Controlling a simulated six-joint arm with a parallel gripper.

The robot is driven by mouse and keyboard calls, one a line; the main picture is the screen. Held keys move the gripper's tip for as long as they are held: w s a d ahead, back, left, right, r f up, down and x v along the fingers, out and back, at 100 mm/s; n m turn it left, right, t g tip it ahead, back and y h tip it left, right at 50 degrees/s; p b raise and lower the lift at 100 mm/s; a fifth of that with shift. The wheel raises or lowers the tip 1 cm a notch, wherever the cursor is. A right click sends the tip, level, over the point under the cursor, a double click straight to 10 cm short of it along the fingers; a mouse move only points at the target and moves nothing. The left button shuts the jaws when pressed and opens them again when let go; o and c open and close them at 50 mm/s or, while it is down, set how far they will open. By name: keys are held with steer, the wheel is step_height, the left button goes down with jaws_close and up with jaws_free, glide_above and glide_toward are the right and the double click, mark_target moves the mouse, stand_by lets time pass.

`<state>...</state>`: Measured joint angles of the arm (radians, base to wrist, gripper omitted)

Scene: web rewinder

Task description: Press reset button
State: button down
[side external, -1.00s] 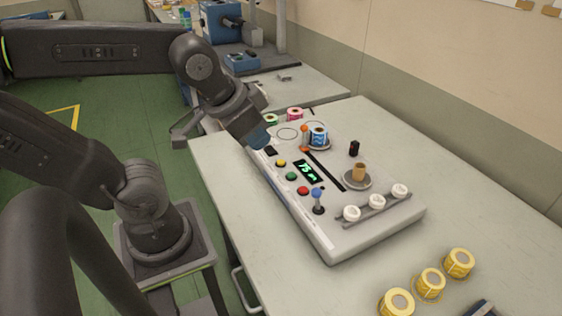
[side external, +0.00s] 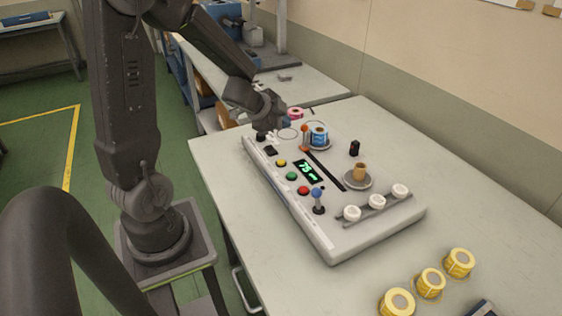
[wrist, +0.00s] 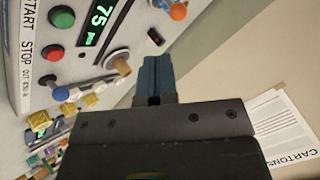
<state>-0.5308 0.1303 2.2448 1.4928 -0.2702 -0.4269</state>
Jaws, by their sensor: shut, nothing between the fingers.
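The rewinder console (side external: 340,238) stands on the table. A yellow button (side external: 281,163), a green button (side external: 291,176) and a red button (side external: 303,190) line its left side. Their labels are unreadable in the side view, so I cannot tell which is reset. In the wrist view the green button (wrist: 61,16) is by START and the red button (wrist: 53,51) by STOP; the yellow button is not visible. My gripper (wrist: 155,60) is shut and empty, its blue fingers together. In the side view my gripper (side external: 268,122) is over the console's far left end, beyond the yellow button; its fingertips are hard to make out.
A lit display (side external: 308,172) shows 75. A blue-knobbed lever (side external: 318,197) and an orange-knobbed lever (side external: 304,135) stick up. A blue roll (side external: 319,136), a tan roll (side external: 359,172) and white rolls (side external: 377,201) sit on the console. Yellow rolls (side external: 430,281) stand at the front right.

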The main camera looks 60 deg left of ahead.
mark_target(281, 163)
steer(key=shift+s+a+f, duration=0.1)
steer(key=shift+a+f, duration=0.05)
steer(key=shift+f, duration=0.4)
steer(key=shift+f, duration=0.1)
steer(key=shift+f, duration=4.3)
steer(key=shift+f, duration=0.4)
steer(key=shift+f, duration=0.4)
steer(key=shift+r, duration=0.85)
